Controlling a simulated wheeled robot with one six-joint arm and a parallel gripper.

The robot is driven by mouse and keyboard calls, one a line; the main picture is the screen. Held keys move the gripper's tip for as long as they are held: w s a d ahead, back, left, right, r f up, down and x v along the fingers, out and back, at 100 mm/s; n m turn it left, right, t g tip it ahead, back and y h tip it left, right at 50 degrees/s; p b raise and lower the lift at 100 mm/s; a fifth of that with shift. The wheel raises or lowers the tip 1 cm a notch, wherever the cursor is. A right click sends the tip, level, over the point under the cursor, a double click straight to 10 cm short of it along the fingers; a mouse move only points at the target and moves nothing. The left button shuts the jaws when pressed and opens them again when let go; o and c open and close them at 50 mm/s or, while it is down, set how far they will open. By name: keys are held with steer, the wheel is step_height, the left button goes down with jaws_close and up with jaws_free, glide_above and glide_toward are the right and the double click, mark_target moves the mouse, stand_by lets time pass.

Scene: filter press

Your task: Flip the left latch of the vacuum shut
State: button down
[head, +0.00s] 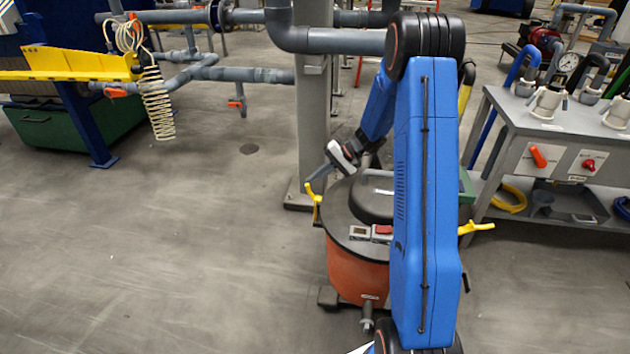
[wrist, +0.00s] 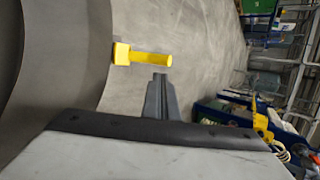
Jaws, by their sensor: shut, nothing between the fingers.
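The vacuum has an orange drum (head: 358,272) under a dark grey lid (head: 342,208), with a red switch on top. Its yellow left latch (head: 317,205) is on the drum's left side, and its upper end tilts outward. A small gap shows there; contact cannot be told.
The yellow right latch (head: 476,228) sticks outward past my arm. A grey column (head: 313,110) stands behind the vacuum. A grey bench (head: 548,133) with valves is at right, a yellow trough (head: 75,65) at left. The floor left of the vacuum is clear.

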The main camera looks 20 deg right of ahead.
steer(key=d, duration=0.3)
steer(key=d+r, duration=0.1)
steer(key=d, duration=0.5)
steer(key=shift+s+d+r, duration=0.15)
steer(key=shift+d+r, duration=0.05)
steer(key=shift+r, duration=0.1)
steer(key=s+a+r+n+g+h, duration=0.1)
steer(key=s+a+r+n+h, duration=0.1)
steer(key=s+a+r, duration=0.6)
steer(key=s+a+r+n+g+h, duration=0.1)
steer(key=s+a+r+h, duration=0.1)
steer(key=s+a+r, duration=0.5)
steer(key=s+r+n+t+h, duration=0.1)
steer(key=s+r+t+h, duration=0.1)
steer(key=s, duration=1.1)
steer(key=s+r+n+t+h, duration=0.1)
steer(key=s+r+t+h, duration=0.1)
steer(key=s, duration=1.2)
steer(key=shift+a+r+h, duration=0.25)
steer(key=shift+r+h, duration=0.65)
